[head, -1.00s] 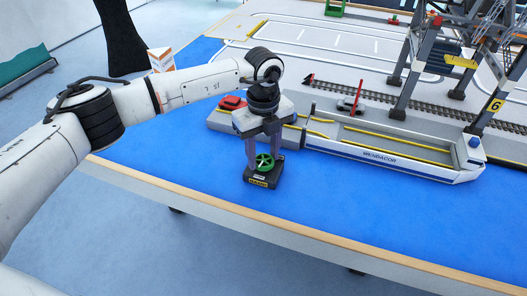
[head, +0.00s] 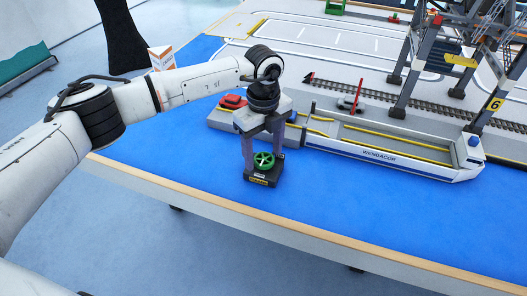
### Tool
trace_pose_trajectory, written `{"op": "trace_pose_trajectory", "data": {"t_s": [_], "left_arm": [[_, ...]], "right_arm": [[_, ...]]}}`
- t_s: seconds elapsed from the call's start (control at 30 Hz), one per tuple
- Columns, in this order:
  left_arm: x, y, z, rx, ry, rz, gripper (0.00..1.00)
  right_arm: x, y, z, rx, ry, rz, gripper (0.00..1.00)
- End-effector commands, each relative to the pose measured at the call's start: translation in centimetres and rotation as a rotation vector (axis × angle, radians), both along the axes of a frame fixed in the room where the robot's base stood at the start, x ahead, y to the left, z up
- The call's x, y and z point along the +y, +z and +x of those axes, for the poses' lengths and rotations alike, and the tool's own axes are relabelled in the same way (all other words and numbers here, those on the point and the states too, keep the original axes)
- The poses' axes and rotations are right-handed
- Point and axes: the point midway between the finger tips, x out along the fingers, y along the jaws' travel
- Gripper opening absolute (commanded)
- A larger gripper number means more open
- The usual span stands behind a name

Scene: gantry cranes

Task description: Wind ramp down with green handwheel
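The green handwheel (head: 264,160) sits on top of a small black box (head: 263,180) with a yellow label, near the front edge of the blue table. My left gripper (head: 263,158) reaches down over it, with its two grey fingers apart, one on each side of the wheel. A gap shows between the left finger and the wheel's rim; contact on the far side cannot be told. The white and blue ship (head: 385,157) lies behind to the right. Its left end is partly hidden by my gripper, and I cannot make out the ramp's angle. My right gripper is not in view.
A red car (head: 233,101) stands left of my gripper, on the grey deck or quay. A grey car (head: 350,105) and a red post (head: 358,95) are behind the ship. Crane legs (head: 483,115) rise at the right. The blue table front is clear.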

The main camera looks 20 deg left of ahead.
Motion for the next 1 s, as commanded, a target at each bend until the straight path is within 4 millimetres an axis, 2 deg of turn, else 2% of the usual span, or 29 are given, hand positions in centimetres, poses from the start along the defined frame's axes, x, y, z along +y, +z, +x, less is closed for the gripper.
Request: {"op": "trace_pose_trajectory", "data": {"t_s": [0.23,0.33,0.73,0.9,1.0], "left_arm": [[0.0,-0.1,-0.1,0.004,-0.003,0.0,0.6],[0.0,0.6,-0.1,0.002,-0.003,0.0,0.6],[0.0,7.9,0.0,-0.001,-0.002,-0.001,0.6],[0.0,9.7,0.0,0.0,-0.001,0.0,0.6],[0.0,10.1,-0.1,0.002,-0.001,0.0,0.6]], "right_arm": [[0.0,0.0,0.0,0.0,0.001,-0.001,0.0],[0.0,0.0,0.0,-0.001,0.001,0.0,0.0],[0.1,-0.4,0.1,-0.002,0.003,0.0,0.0],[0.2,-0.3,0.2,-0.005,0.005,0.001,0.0],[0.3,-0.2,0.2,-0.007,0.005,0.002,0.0]]}}
